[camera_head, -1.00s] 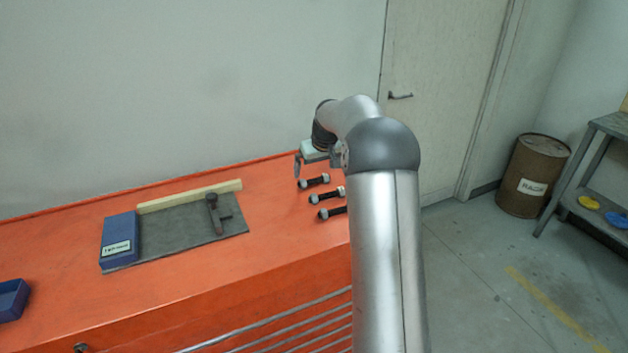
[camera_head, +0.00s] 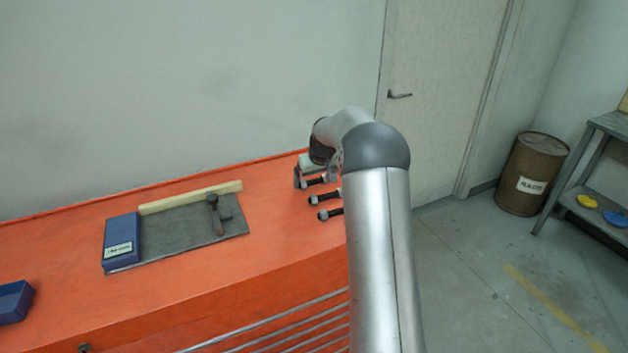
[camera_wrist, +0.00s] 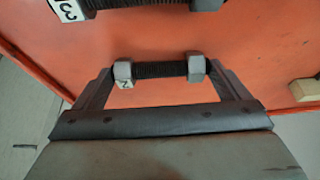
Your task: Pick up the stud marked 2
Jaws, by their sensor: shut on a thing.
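My gripper (camera_head: 312,180) is down at the far stud on the orange bench top in the head view. In the wrist view, my gripper (camera_wrist: 160,72) is shut on the stud marked 2 (camera_wrist: 158,70), a dark threaded rod with a grey nut at each end. A finger is at each end of it, and its white label shows on the left nut. In the head view this stud (camera_head: 315,182) is partly hidden by my gripper. I cannot tell whether it still touches the bench.
Two more studs lie nearer on the bench (camera_head: 270,240): a middle one (camera_head: 325,198) and a near one (camera_head: 329,213). A stud marked 3 (camera_wrist: 130,4) shows at the wrist view's top edge. A grey mat (camera_head: 180,240) with a blue box (camera_head: 122,238) lies left.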

